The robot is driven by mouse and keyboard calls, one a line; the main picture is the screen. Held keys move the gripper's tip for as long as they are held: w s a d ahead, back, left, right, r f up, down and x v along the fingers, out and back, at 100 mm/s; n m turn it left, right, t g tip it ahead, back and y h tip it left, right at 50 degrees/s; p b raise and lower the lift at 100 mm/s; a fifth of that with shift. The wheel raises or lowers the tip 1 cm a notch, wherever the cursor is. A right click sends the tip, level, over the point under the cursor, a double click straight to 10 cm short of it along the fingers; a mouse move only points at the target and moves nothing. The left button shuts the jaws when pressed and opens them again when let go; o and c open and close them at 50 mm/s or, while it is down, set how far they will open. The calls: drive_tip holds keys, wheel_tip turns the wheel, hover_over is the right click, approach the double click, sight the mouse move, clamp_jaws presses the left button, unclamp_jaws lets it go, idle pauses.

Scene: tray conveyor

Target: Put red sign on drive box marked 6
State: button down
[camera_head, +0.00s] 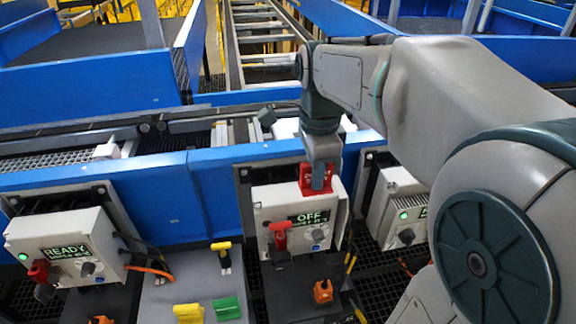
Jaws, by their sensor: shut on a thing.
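My gripper (321,176) points down and is shut on a red sign (306,181) with pale lettering. The sign is at the top edge of the middle drive box (269,205). I cannot tell whether it touches the box or hangs just in front of or above it. This box is pale grey, with a dark display reading "OFF" in green, a red handle (280,238) and a grey knob. The smaller line on the display is too small to read surely, so its number is unclear. The gripper's fingers hide part of the sign.
A drive box (65,247) reading "READY" stands at the left, another (401,208) at the right, partly behind my arm. A yellow sign (188,314) and a green sign (228,308) are on a grey surface (190,285) in front. Blue conveyor sides (150,199) run behind the boxes.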

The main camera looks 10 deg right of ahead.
drive_tip(key=w+f, duration=0.2)
drive_tip(key=w, duration=0.1)
drive_tip(key=w+f+p, duration=0.1)
drive_tip(key=w+f, duration=0.1)
drive_tip(key=w, duration=0.1)
drive_tip(key=w+a+f, duration=0.1)
drive_tip(key=w+f, duration=0.1)
drive_tip(key=w, duration=0.2)
drive_tip(key=shift+p, duration=0.3)
drive_tip(key=shift+f, duration=2.05)
drive_tip(key=shift+f, duration=0.1)
drive_tip(key=shift+f, duration=0.15)
drive_tip(key=c, duration=1.4)
unclamp_jaws()
drive_tip(key=shift+r, duration=0.2)
